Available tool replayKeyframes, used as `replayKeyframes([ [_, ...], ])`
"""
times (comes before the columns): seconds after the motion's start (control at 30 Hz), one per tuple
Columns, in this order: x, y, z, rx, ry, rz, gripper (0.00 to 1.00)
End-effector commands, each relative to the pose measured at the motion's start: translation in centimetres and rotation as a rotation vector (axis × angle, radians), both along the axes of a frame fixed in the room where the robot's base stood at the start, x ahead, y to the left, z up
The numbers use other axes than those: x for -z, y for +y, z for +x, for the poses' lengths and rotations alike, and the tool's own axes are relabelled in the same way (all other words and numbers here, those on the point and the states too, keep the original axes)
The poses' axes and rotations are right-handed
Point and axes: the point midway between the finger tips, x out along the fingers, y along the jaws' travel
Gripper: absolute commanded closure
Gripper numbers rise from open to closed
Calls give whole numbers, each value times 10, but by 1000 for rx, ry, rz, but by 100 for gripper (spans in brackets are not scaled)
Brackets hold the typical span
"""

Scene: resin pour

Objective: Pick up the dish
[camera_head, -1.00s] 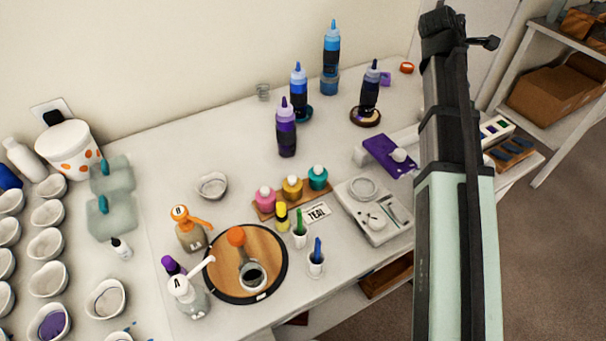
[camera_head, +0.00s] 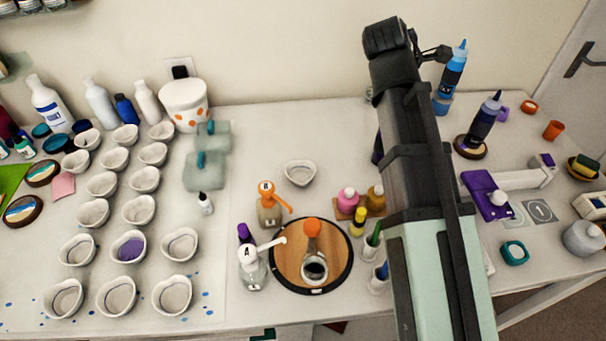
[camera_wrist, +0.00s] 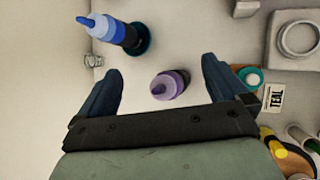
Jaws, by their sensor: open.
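A lone white heart-shaped dish (camera_head: 300,172) stands on the bench behind the pump bottles in the head view and looks empty. Several similar white dishes stand in rows at the left, such as this one (camera_head: 138,209); one dish (camera_head: 129,246) holds purple material. My gripper shows in the wrist view (camera_wrist: 162,68) with its two dark fingers wide apart and nothing held. A purple bottle (camera_wrist: 170,85) shows between and beyond the fingers. In the head view my arm is right of the lone dish, and the dish is not in the wrist view.
A round wooden board (camera_head: 290,262) with a metal cup (camera_head: 314,268) is in front of the dish. An orange pump bottle (camera_head: 268,205) and a white pump bottle (camera_head: 252,268) stand beside the board. Blue bottles (camera_head: 452,75) stand at the back right. Bare bench surrounds the lone dish.

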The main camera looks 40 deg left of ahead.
Motion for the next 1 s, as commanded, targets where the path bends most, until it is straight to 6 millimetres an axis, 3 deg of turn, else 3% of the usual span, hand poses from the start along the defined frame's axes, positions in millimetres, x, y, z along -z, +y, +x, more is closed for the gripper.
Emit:
replayKeyframes([
  [0.1,8,36,-40,-109,46,-27,0],
  [0.3,21,86,-107,-286,121,-78,0],
  [0.6,37,135,-204,-523,212,-157,0],
  [0.8,41,147,-236,-601,241,-185,0],
  [1.0,54,148,-237,-614,249,-192,0],
])
